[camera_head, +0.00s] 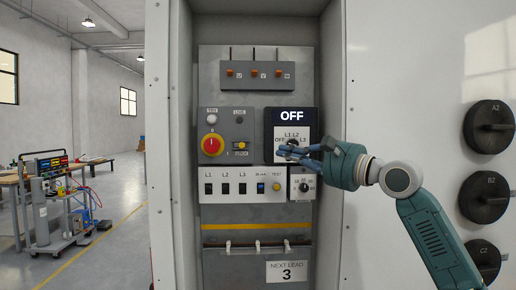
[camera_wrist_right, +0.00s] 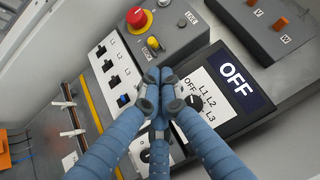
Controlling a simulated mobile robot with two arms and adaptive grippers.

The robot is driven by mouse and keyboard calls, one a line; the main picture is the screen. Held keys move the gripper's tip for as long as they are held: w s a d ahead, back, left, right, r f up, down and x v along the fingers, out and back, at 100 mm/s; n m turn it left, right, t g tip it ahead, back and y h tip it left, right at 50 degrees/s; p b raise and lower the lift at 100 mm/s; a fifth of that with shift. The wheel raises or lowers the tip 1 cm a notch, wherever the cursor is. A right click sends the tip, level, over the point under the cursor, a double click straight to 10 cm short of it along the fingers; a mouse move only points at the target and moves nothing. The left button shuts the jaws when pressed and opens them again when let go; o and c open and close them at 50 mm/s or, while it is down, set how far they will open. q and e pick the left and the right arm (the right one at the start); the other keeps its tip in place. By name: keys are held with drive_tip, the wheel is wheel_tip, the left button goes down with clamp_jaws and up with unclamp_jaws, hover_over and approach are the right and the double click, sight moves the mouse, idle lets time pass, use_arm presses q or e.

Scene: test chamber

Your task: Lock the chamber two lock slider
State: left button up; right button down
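The lock slider is a small yellow piece (camera_head: 240,146) on a grey panel, right of a red knob (camera_head: 212,145). It also shows in the right wrist view as a yellow piece (camera_wrist_right: 153,43) beside a small label. My right gripper (camera_head: 287,151) is in front of the selector plate below the OFF display, right of and lower than the slider, and apart from it. In the right wrist view its blue fingers (camera_wrist_right: 158,78) come together at the tips with nothing seen between them. The black selector knob (camera_wrist_right: 195,102) shows beside them. My left gripper is not in view.
The OFF display (camera_head: 292,115) is above my right gripper. A row of black switches (camera_head: 225,188) and a small dial (camera_head: 304,187) are below. Cabinet walls flank the recess. Large black round fittings (camera_head: 491,126) are on the right panel. A cart (camera_head: 48,215) stands far left.

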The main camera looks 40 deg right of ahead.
sight(244, 147)
drive_tip(key=p+x, duration=0.5)
drive_tip(key=x, duration=0.4)
drive_tip(key=shift+w+p, duration=0.1)
drive_tip(key=shift+p, duration=0.2)
drive_tip(key=shift+w+a+f, duration=0.1)
drive_tip(key=shift+w+f, duration=0.05)
drive_tip(key=shift+w, duration=0.3)
drive_tip(key=shift+w+a+r+p, duration=0.2)
drive_tip(key=shift+w+a+p, duration=0.3)
drive_tip(key=shift+a+p, duration=0.45)
drive_tip(key=shift+w+a+f, duration=0.15)
drive_tip(key=shift+w+a, duration=0.05)
drive_tip(key=shift+a, duration=0.05)
drive_tip(key=shift+f, duration=0.15)
